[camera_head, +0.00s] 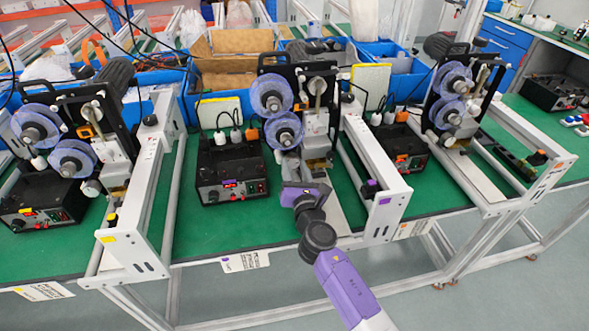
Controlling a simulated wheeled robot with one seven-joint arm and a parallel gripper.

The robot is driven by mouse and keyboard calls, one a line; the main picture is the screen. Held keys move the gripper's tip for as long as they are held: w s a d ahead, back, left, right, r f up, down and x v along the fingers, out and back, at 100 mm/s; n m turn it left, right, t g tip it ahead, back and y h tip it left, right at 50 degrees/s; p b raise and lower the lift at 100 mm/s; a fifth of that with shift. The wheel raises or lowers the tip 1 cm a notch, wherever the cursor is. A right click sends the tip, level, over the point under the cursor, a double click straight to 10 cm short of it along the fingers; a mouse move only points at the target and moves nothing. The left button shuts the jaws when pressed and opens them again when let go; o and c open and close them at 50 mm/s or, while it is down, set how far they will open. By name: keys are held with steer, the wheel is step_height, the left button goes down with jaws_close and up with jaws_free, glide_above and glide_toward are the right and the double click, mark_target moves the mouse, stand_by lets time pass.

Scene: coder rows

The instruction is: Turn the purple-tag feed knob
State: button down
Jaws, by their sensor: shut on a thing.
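The purple-tag coder is the middle machine, with two blue reels (277,112) on a black plate. A purple tag (385,201) is on its rail end, and another purple mark is on its black control box (232,174). My purple and grey arm reaches up from the lower right. My gripper (291,168) is at the machine's lower front, just below the reels. It is shut on the feed knob there. The knob and fingertips are mostly hidden by my wrist, so I cannot tell how far the knob is turned.
A similar coder (72,140) with a yellow tag stands to the left, another (460,95) to the right. White rails (377,175) run toward the front edge on both sides. Blue bins (162,75) line the back. Green bench top (215,232) is bare in front of the control box.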

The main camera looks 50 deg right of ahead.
steer(key=m+b, duration=0.2)
steer(key=m, duration=0.3)
steer(key=shift+f, duration=0.15)
steer(key=shift+m+b, duration=1.05)
steer(key=shift+m, duration=1.35)
steer(key=c, duration=0.9)
jaws_free()
steer(key=shift+b+v, duration=0.65)
steer(key=shift+v, duration=3.25)
